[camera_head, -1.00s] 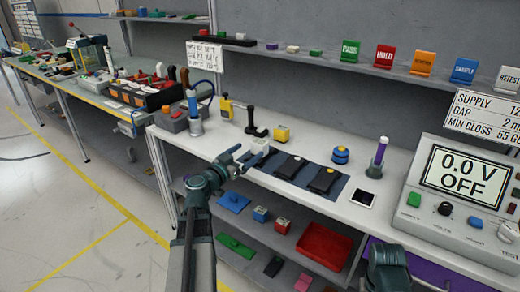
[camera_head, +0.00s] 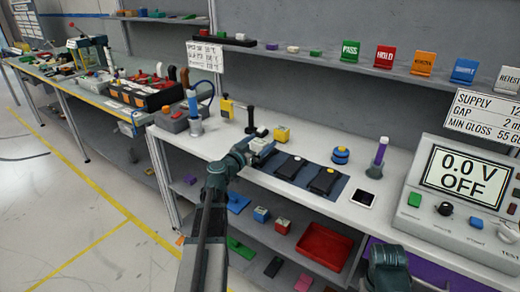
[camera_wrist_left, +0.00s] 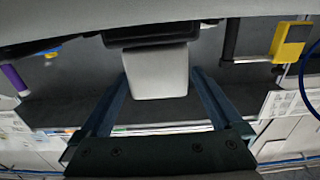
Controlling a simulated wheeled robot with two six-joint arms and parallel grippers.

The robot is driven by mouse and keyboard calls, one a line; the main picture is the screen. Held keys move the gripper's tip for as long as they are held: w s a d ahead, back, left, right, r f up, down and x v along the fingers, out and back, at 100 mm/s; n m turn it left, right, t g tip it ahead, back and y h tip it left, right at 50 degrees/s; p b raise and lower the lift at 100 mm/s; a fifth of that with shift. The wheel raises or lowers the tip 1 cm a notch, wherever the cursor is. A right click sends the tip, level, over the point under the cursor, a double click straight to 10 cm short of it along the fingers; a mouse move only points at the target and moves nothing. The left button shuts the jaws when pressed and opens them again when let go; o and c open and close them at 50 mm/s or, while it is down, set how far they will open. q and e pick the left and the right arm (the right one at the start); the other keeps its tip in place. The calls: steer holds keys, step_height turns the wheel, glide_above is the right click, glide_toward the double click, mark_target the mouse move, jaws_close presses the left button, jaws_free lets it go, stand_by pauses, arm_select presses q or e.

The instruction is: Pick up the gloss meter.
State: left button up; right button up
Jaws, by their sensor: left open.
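A light grey box with a black part (camera_wrist_left: 158,75), which looks like the gloss meter, sits between the fingers of my left gripper (camera_wrist_left: 160,85) in the left wrist view. The fingers are open, one on each side of it; whether they touch it I cannot tell. In the head view my left gripper (camera_head: 250,150) is at the front of the white bench, with the pale box (camera_head: 263,145) at its tip, partly hidden. A dark part of my right arm shows at the bottom right; its gripper is not visible.
A yellow-topped block (camera_head: 282,134) stands just behind. A dark mat (camera_head: 307,180) with two black modules lies to the right. A yellow gauge (camera_head: 227,107) and a black stand (camera_head: 251,121) stand to the left. A blue round stack (camera_head: 341,155) and a purple tube (camera_head: 380,153) stand further right.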

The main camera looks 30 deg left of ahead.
arm_select(q)
jaws_close()
stand_by(0.5)
steer(key=shift+r, duration=0.2)
arm_select(e)
steer(key=shift+r, duration=0.15)
